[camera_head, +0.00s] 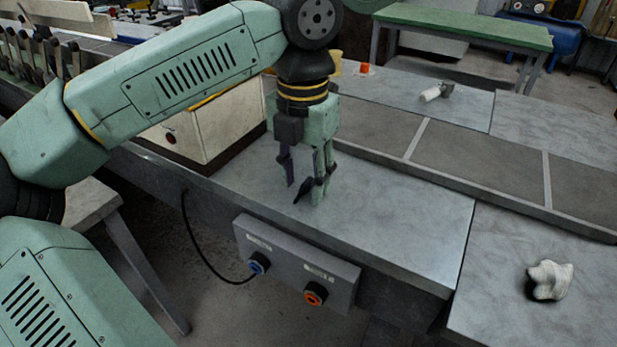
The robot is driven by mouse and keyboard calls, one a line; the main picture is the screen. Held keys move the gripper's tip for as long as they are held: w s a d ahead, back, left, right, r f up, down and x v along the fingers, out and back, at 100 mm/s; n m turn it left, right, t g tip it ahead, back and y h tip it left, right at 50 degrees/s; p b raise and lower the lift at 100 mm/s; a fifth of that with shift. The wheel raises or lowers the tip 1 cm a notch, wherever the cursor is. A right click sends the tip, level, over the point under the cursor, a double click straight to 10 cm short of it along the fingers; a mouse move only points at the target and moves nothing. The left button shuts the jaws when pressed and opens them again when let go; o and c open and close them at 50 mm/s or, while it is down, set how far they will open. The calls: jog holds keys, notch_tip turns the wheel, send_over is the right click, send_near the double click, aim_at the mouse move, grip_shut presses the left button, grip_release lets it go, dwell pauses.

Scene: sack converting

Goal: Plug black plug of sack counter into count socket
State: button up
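My gripper (304,192) points down just over the grey tabletop, behind the socket box. Its fingers stand apart, a dark one at left and a green one at right. A small black piece (303,191), perhaps the black plug, lies slanted at the right fingertip; I cannot tell whether it touches the finger. The grey socket box (287,277) is on the bench's front face. It has a blue-ringed socket (258,262) at left and an orange-ringed socket (315,294) at right. Their labels are too small to read. A black cable (200,255) hangs in a loop to the blue-ringed socket.
A cream box (215,125) with a red button stands left of my gripper. A sunken conveyor strip (480,162) runs behind it. A crumpled white cloth (549,279) lies at the right, and a small white-grey item (436,93) farther back. The tabletop right of my gripper is clear.

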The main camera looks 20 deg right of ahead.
jog(key=shift+f, duration=0.2)
jog(key=shift+c, duration=0.6)
grip_shut()
